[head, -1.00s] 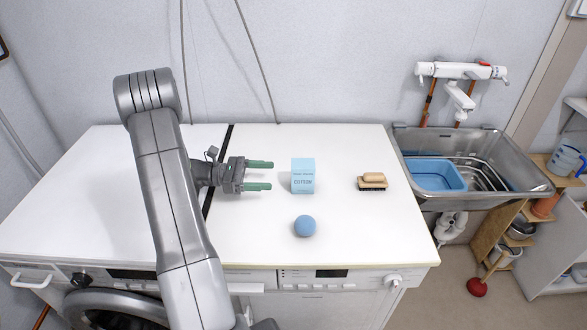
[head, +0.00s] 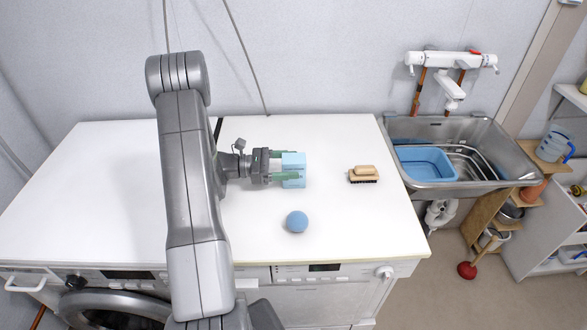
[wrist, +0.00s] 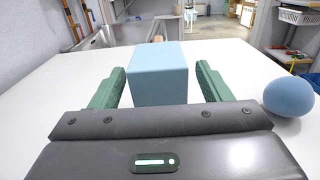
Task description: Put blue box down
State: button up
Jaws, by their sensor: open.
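The light blue box (head: 293,163) stands upright on the white worktop in the head view. My gripper (head: 286,164) reaches it from the left, with its green fingers along the box's near and far sides. In the wrist view the blue box (wrist: 158,75) is between the two open fingers of my gripper (wrist: 160,88). A gap shows between the box and each finger there. The lower part of the box is hidden behind the gripper body in the wrist view.
A blue ball (head: 297,222) lies in front of the box, and a wooden brush (head: 363,174) lies to its right. A metal sink (head: 460,135) with a blue basin (head: 425,165) is beyond the worktop's right edge. The worktop's left part is bare.

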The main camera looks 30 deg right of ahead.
aim_at(300, 164)
jog(key=x, duration=0.3)
jog(key=shift+s+d+p, duration=0.1)
jog(key=shift+d+p, duration=0.2)
jog(key=shift+p, duration=0.1)
jog(key=shift+f, duration=0.1)
jog(key=c, duration=1.2)
